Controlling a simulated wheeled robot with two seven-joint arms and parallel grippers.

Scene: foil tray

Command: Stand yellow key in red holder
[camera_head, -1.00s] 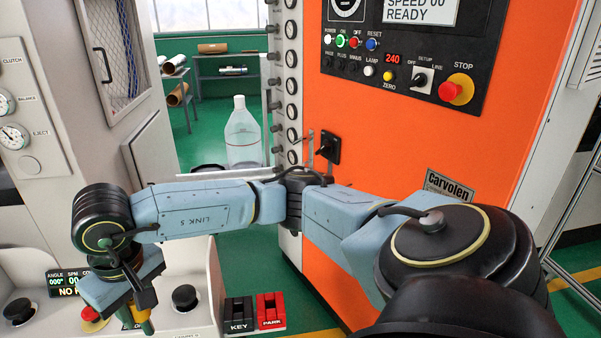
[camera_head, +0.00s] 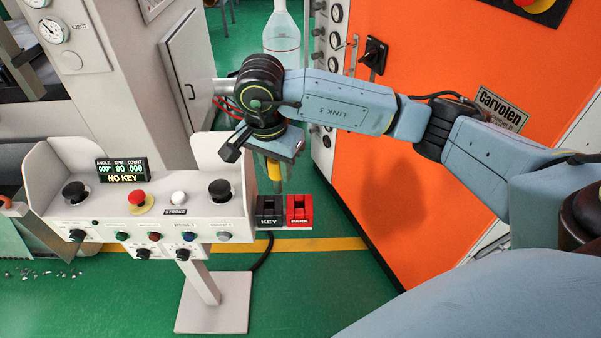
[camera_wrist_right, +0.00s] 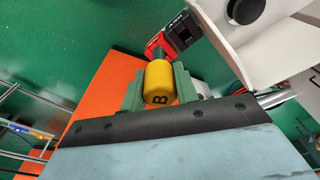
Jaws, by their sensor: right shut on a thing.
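My right gripper (camera_head: 274,160) is shut on the yellow key (camera_head: 273,172), which hangs below it, roughly upright. In the head view it appears above the black KEY holder (camera_head: 269,212). The red PARK holder (camera_head: 300,211) stands just right of the black one, with a dark slot in its top. In the right wrist view the yellow key (camera_wrist_right: 160,84), marked B, sits between the green fingers (camera_wrist_right: 159,90). The red holder (camera_wrist_right: 156,42) shows just beyond the key, partly hidden, with the black holder (camera_wrist_right: 180,29) beside it. The key's lower end is apart from both holders.
A grey control console (camera_head: 165,215) with knobs and buttons stands left of the holders; its raised right side wall (camera_head: 222,160) is close to my gripper. Its display (camera_head: 122,170) reads NO KEY. An orange cabinet (camera_head: 420,190) stands to the right. A clear bottle (camera_head: 282,35) is behind.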

